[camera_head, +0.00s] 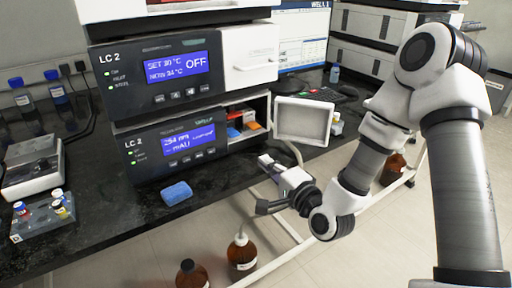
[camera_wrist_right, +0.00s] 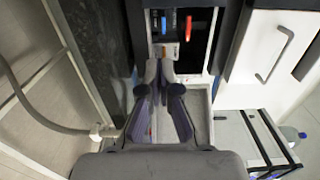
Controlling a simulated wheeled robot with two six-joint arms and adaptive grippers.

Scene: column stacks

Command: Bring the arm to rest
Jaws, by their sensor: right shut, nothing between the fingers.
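My right arm (camera_head: 365,150) comes in from the right side of the head view and bends down at the wrist. Its right gripper (camera_head: 266,162) is in front of the bench edge, below the open compartment (camera_head: 252,108) of the lower LC 2 unit. In the right wrist view the two fingers (camera_wrist_right: 160,72) point at that compartment, with tips close together and nothing seen between them. The fingertips appear apart from the unit, though the exact gap is hard to tell. The left gripper is in neither view.
The compartment's white door (camera_head: 304,121) hangs open close to my right arm. A blue sponge (camera_head: 176,193), a vial rack (camera_head: 42,222) and a grey device (camera_head: 33,168) sit on the dark bench (camera_head: 120,215). Brown bottles (camera_head: 242,252) stand below the bench.

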